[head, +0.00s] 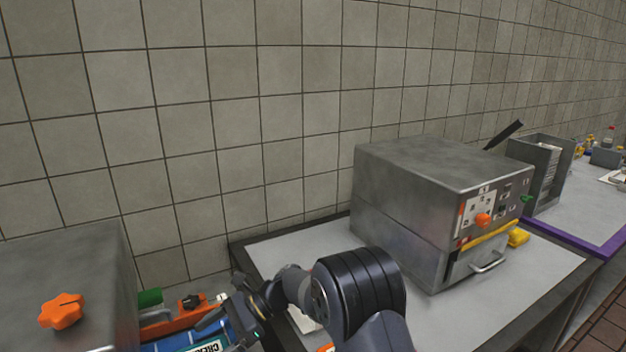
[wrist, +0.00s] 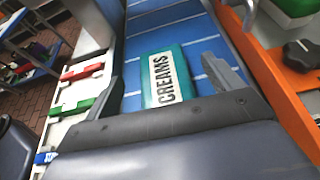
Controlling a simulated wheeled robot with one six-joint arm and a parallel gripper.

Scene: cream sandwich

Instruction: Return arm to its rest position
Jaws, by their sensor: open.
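My gripper (head: 232,318) is at the lower left of the head view, beside the left machine. In the wrist view my gripper (wrist: 163,74) is open, with one finger on each side of a green block with a white "CREAMS" label (wrist: 166,80). The block lies on a blue surface with white stripes (wrist: 187,22). Gaps show between the fingers and the block, and I cannot tell how far above it they are. In the head view only part of the label (head: 207,347) shows at the bottom edge.
A steel machine with an orange knob (head: 62,311) stands left of my gripper. A large steel box machine (head: 410,200) stands on the right-hand table (head: 540,275). An orange rail (wrist: 290,90) with a dark knob (wrist: 300,52) runs along the right in the wrist view. Tiled wall stands behind.

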